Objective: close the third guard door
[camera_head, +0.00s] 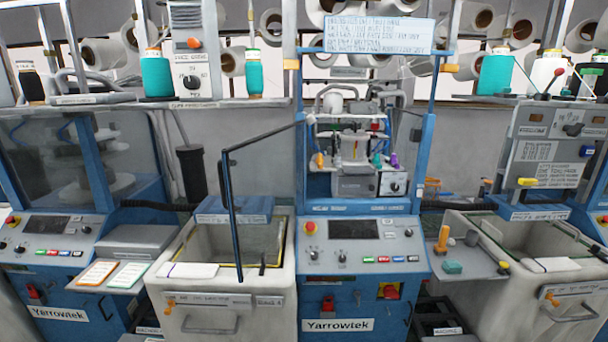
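The guard door (232,215) of the middle Yarrowtek machine (338,322) stands open. It is a clear pane in a thin dark and blue frame, joined at the left post of the machine's opening. It swings out toward me and to the left, with its free edge in front of the pale bin. The opening (355,150) shows the knitting head inside. The left machine's clear guard (130,160) covers its front. I cannot tell from the picture how the doors are numbered. Neither of my grippers is in view.
A pale bin (215,310) stands left of the middle machine, below the open door. Another bin (555,295) stands at the right, beside a small shelf (465,262) with an orange-handled tool. The middle control panel (355,240) has buttons. Yarn cones line the top.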

